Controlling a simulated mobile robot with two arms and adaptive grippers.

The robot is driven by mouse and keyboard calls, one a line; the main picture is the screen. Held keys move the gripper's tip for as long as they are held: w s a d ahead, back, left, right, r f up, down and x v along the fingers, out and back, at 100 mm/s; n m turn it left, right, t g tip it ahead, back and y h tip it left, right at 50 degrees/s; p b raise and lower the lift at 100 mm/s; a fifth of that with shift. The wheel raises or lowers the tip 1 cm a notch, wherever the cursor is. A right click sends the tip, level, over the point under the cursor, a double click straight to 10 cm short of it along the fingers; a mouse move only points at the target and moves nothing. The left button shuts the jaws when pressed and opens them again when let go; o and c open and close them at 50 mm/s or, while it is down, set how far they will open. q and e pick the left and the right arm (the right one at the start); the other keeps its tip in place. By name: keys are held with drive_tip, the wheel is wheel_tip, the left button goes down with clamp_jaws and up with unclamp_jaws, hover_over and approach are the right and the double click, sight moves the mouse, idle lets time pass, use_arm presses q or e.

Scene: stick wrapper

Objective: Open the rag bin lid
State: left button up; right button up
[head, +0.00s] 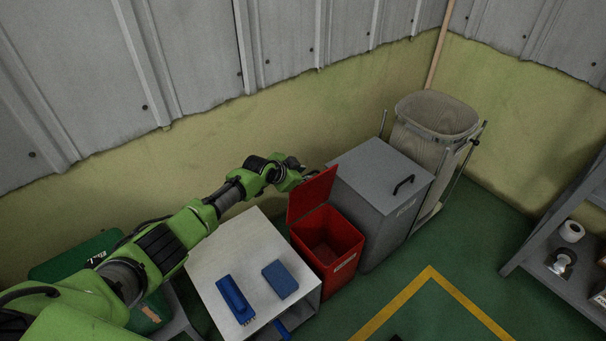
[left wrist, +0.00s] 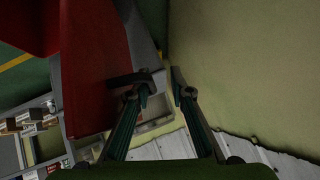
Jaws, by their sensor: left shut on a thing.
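The red bin (head: 341,262) stands between the white table and a grey bin, with a pale label on its front too small to read; I take it for the rag bin. My left gripper (head: 296,168) is at the lid's upper edge, shut on the handle, though the far finger's contact is unclear. My right gripper is out of view.
A closed grey bin (head: 372,178) with a black handle and a bag cart (head: 435,112) stand right. A wall runs close behind.

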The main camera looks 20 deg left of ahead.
use_arm(q)
drive_tip(key=shift+s+f, duration=0.25)
drive_tip(key=shift+f, duration=0.05)
drive_tip(key=shift+s, duration=0.1)
drive_tip(key=v, duration=1.2)
drive_tip(key=shift+w+r, duration=0.25)
drive_tip(key=shift+r, duration=0.05)
